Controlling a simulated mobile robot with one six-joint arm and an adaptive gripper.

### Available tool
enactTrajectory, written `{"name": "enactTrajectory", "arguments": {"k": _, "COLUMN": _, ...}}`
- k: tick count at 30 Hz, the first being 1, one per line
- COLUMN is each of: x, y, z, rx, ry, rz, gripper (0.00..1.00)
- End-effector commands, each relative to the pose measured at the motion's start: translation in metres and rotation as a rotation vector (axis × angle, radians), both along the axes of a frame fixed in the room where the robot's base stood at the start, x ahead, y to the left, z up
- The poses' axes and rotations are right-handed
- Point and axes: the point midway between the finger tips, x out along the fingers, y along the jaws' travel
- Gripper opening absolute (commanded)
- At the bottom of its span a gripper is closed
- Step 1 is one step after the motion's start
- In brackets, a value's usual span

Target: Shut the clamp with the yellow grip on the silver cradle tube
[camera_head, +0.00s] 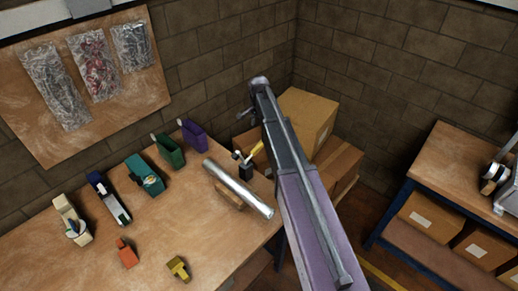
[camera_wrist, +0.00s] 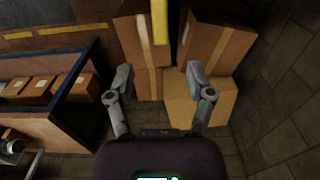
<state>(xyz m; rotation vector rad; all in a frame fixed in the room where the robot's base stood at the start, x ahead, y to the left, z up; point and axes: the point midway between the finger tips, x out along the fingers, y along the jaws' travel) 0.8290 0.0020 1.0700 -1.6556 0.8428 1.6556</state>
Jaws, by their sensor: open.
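The silver cradle tube (camera_head: 238,188) lies slanted on a wooden cradle block (camera_head: 229,196) on the workbench. A dark clamp (camera_head: 243,168) stands at the tube's far side. Its yellow grip (camera_head: 257,149) sticks up and to the right, so the clamp looks open. A yellow bar that appears to be this grip (camera_wrist: 160,22) shows at the top middle of the wrist view. My gripper (camera_wrist: 158,76) is open there, with its two grey fingers apart and nothing between them. The yellow bar lies above the gap between the fingertips. The tube is not visible in the wrist view.
Cardboard boxes (camera_head: 307,115) stand beyond the right end. A second bench (camera_head: 455,180) is at right. My arm crosses the middle.

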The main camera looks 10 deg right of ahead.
Motion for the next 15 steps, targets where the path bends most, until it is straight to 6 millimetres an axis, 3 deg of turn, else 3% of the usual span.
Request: {"name": "enactTrajectory", "arguments": {"k": 15, "x": 0.0, "y": -0.001, "z": -0.042, "rx": 0.0, "ry": 0.0, "rz": -0.001, "gripper": 0.69}}
